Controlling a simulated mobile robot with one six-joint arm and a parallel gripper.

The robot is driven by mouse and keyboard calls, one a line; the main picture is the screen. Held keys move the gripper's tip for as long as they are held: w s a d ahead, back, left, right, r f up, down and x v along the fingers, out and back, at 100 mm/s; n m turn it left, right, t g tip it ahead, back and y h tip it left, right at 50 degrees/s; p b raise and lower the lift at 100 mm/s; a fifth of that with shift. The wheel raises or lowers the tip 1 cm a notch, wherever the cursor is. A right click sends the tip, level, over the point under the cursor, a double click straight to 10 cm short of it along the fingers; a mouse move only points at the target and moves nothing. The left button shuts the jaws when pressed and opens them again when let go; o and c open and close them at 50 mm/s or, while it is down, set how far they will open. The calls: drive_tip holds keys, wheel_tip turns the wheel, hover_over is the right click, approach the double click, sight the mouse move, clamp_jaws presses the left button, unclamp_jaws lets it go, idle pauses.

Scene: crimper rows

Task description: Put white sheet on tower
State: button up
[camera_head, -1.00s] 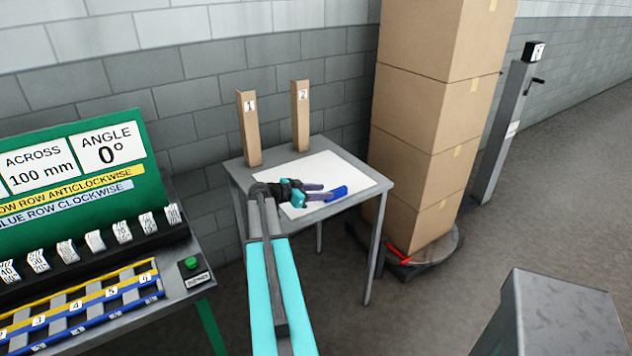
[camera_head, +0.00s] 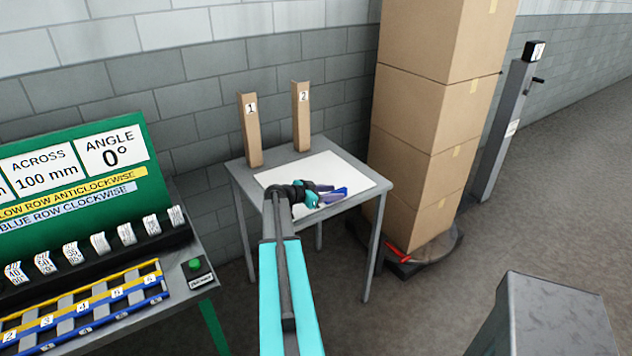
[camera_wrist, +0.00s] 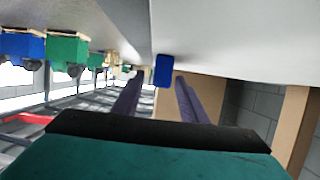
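The white sheet (camera_head: 350,175) lies flat on a small grey table (camera_head: 238,172). A blue tab (camera_head: 336,196) is at its near edge, and it also shows in the wrist view (camera_wrist: 163,70). The tower (camera_head: 425,130) is a tall stack of cardboard boxes right of the table, on a dark round base (camera_head: 445,247). My gripper (camera_head: 328,189) is low over the sheet's near part, beside the blue tab. In the wrist view its two purple fingers (camera_wrist: 160,97) are apart, with the tab ahead between them. Contact with the tab cannot be told.
Two cardboard posts marked 1 (camera_head: 252,130) and 2 (camera_head: 301,115) stand at the table's back. A green-panelled bench (camera_head: 150,185) with yellow and blue rows is at left. A grey post (camera_head: 503,130) stands beyond the tower. A grey block (camera_head: 552,300) is at front right.

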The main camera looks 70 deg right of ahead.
idle(0.4)
clamp_jaws()
drive_tip(key=shift+r, duration=0.1)
drive_tip(key=shift+r+b, duration=0.6)
drive_tip(key=shift+r, duration=0.05)
drive_tip(key=shift+s+a+r+b, duration=0.1)
drive_tip(key=shift+a+r+b, duration=0.2)
drive_tip(key=shift+r, duration=0.2)
drive_tip(key=shift+s+a+r+b, duration=0.1)
drive_tip(key=shift+a+r+b, duration=0.1)
drive_tip(key=shift+r+b, duration=0.25)
drive_tip(key=s+a+r+b, duration=0.1)
drive_tip(key=s+a+b, duration=0.4)
drive_tip(key=a, duration=0.8)
drive_tip(key=shift+s+a+r, duration=0.25)
drive_tip(key=shift+s, duration=0.6)
